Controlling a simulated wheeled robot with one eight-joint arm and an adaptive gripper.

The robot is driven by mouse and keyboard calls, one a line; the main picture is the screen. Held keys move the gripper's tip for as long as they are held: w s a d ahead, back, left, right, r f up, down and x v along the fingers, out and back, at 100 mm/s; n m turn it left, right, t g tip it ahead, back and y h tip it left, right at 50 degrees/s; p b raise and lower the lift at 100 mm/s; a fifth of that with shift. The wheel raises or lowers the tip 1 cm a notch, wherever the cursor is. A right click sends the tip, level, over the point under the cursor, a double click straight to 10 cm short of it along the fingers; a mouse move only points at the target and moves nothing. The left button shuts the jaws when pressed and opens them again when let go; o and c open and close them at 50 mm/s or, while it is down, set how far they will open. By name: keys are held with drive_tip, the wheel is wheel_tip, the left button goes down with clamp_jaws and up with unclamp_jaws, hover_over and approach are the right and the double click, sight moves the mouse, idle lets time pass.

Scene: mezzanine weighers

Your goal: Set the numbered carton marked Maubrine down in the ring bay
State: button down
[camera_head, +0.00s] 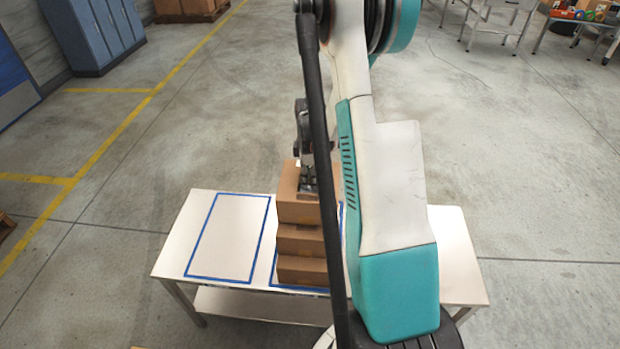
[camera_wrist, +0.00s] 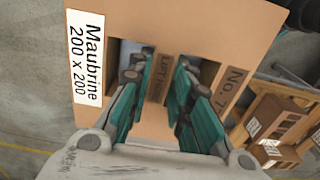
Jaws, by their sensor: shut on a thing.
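The Maubrine carton is a brown box with a white label reading "Maubrine 200 x 200" in the wrist view (camera_wrist: 86,60). It has two openings with a strip marked "LIFT here" between them, and "No. 7" printed at the right. My gripper (camera_wrist: 161,64) has its fingers in the openings, shut on the strip. In the head view my gripper (camera_head: 308,186) is at the top carton (camera_head: 297,210) of a stack. Under it are a middle carton (camera_head: 300,241) and a bottom carton (camera_head: 302,270). I cannot tell whether the top one touches the middle one. No ring mark shows; my arm hides part of the table.
The pale table (camera_head: 172,250) has an empty blue-outlined bay (camera_head: 228,240) left of the stack. The stack stands in another blue outline, partly hidden. Blue lockers (camera_head: 95,35) and other tables (camera_head: 500,12) are far off. The wrist view shows wooden racking with cartons (camera_wrist: 268,118).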

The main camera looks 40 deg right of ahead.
drive_tip(key=shift+f, duration=0.25)
drive_tip(key=c, duration=1.4)
unclamp_jaws()
drive_tip(key=shift+o, duration=0.2)
drive_tip(key=shift+r, duration=0.1)
